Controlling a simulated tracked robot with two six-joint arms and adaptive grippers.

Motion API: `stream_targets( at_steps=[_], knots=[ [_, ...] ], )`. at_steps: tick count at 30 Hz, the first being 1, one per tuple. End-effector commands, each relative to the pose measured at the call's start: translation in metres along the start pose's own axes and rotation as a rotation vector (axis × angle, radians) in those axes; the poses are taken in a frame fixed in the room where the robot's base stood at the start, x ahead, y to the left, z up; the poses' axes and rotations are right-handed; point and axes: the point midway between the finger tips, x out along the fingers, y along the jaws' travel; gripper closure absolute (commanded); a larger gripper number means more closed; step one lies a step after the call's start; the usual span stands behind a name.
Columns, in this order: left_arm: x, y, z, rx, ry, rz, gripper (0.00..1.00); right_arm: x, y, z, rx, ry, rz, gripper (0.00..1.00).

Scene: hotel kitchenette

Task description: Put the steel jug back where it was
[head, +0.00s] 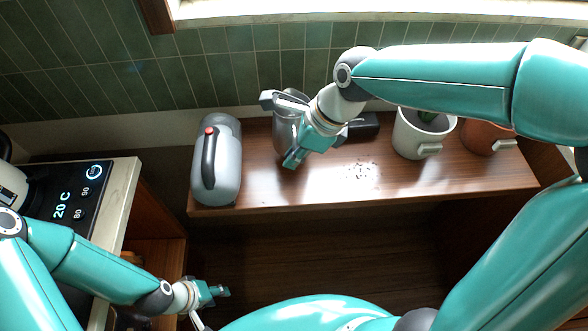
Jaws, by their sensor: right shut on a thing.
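The steel jug (282,140) stands upright on, or just above, the wooden shelf, right of the grey jug-like container; contact at its base cannot be told. My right gripper (279,130) reaches in from the right and is shut on the steel jug, one finger at its back rim and one at its front. The hand hides the jug's right side. My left gripper (215,307) is low at the left, in front of the shelf and well away from the jug. Its fingers look spread and empty.
A grey container (229,165) with a black handle and red button stands at the shelf's left end. A black object (363,126), a white pot (407,140) and a terracotta pot (479,138) stand to the right. Dark crumbs (362,171) lie on the wooden shelf (320,190). Green tiles rise behind.

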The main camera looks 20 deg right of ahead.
Motion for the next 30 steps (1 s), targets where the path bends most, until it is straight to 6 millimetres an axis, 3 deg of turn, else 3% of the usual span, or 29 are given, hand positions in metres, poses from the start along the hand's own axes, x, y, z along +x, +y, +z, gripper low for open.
stream_targets(
  at_steps=[15,26,27,30],
  knots=[
    [0.005,-0.002,0.000,0.000,0.000,0.000,0.60,0.046,0.000,-0.020,0.001,-0.002,-0.002,1.00],
    [0.006,-0.002,0.000,0.000,0.000,0.000,0.60,0.049,-0.001,-0.021,0.000,-0.003,-0.004,1.00],
    [0.005,-0.002,0.000,0.000,0.000,0.000,0.60,0.049,0.000,-0.022,0.001,-0.001,-0.002,0.85],
    [0.005,-0.002,0.000,0.000,0.000,0.000,0.60,0.049,0.000,-0.022,0.001,-0.001,-0.002,0.68]
  ],
)
